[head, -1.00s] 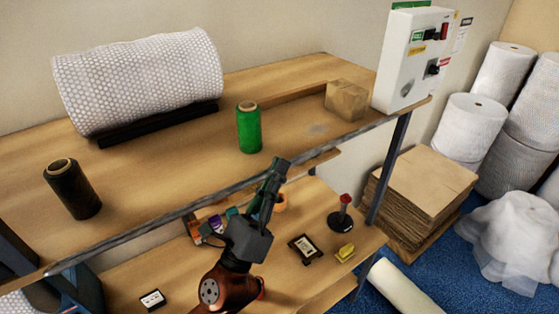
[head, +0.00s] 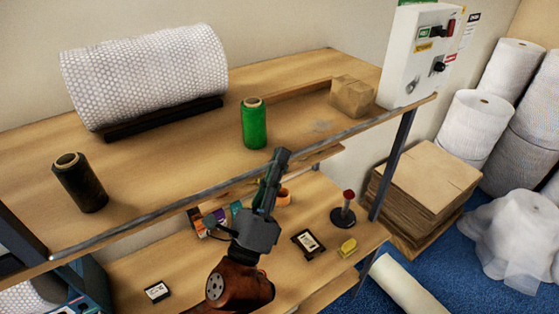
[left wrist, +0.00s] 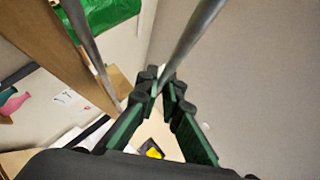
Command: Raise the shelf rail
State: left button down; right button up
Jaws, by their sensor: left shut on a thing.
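The shelf rail (head: 180,201) is a long grey metal bar along the front edge of the upper shelf (head: 150,165). It slopes across the head view from lower left to upper right. My left gripper (head: 277,165) reaches up from below, in front of the lower shelf, and is shut on the rail near its middle. In the left wrist view the dark green fingers (left wrist: 162,88) close at the end of a grey bar (left wrist: 190,42). The exact contact is partly hidden by the fingers. My right gripper is not in view.
On the upper shelf stand a green spool (head: 254,125), a black spool (head: 80,184), a bubble-wrap roll (head: 145,75) and a brown parcel (head: 352,97). A white control box (head: 415,60) is at the right end. A red-knobbed stand (head: 343,216) is on the lower shelf.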

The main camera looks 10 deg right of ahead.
pick_arm(q)
jog(key=c, duration=2.1)
grip_release()
jog(key=shift+a, duration=0.1)
jog(key=v, duration=1.2)
